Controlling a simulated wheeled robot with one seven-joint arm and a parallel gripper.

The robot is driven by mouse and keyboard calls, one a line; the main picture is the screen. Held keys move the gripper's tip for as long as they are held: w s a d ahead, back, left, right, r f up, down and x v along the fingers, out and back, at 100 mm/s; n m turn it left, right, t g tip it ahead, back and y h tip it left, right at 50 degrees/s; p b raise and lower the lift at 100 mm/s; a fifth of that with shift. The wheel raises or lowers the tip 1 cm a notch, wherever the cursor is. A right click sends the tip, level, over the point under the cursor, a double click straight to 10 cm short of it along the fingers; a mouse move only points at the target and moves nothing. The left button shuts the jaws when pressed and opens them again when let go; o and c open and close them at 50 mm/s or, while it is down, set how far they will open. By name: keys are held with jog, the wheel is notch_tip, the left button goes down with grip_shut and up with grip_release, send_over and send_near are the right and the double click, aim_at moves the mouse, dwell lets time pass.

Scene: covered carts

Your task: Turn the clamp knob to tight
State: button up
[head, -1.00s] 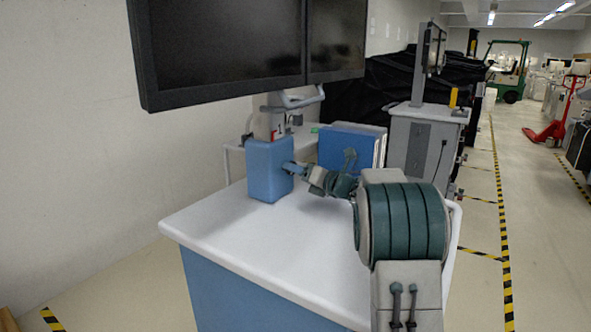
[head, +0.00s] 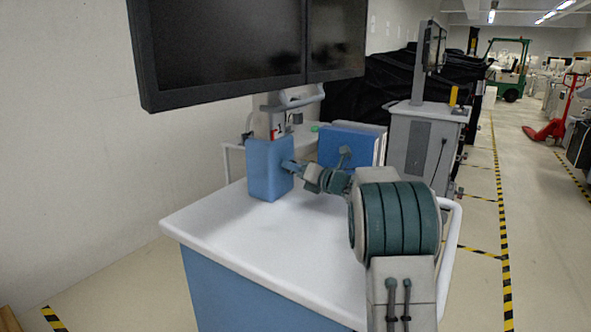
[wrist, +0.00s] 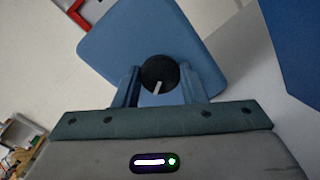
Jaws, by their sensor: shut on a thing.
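The clamp knob (wrist: 158,70) is round and black with a white pointer line, on the face of a blue block (wrist: 150,30). In the wrist view the pointer runs down and slightly left, towards my gripper. My gripper (wrist: 160,82) has one finger on each side of the knob and is shut on it. In the head view the blue block (head: 264,170) stands on the cart top under the monitor post, and my gripper (head: 291,168) reaches its right side. The knob is hidden there.
The white cart top (head: 250,230) is clear in front. Large black monitors (head: 220,45) hang above the block. A blue box (head: 345,143) stands behind my arm. Another grey cart (head: 420,140) stands further back, with a striped floor aisle to the right.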

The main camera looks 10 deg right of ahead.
jog(key=m+g+p, duration=0.1)
jog(key=m+p, duration=0.5)
jog(key=p, duration=0.1)
jog(key=m+g+y+p, duration=0.1)
jog(key=m+g+p, duration=0.1)
jog(key=m+p, duration=0.5)
jog(key=m+g+y+p, duration=0.1)
jog(key=m+p, duration=0.6)
jog(key=p, duration=0.2)
jog(key=shift+w+d+g, duration=0.15)
jog(key=shift+d+g, duration=0.05)
jog(key=shift+g, duration=0.1)
jog(key=shift+m, duration=0.4)
jog(key=o, duration=1)
jog(key=shift+c, duration=0.2)
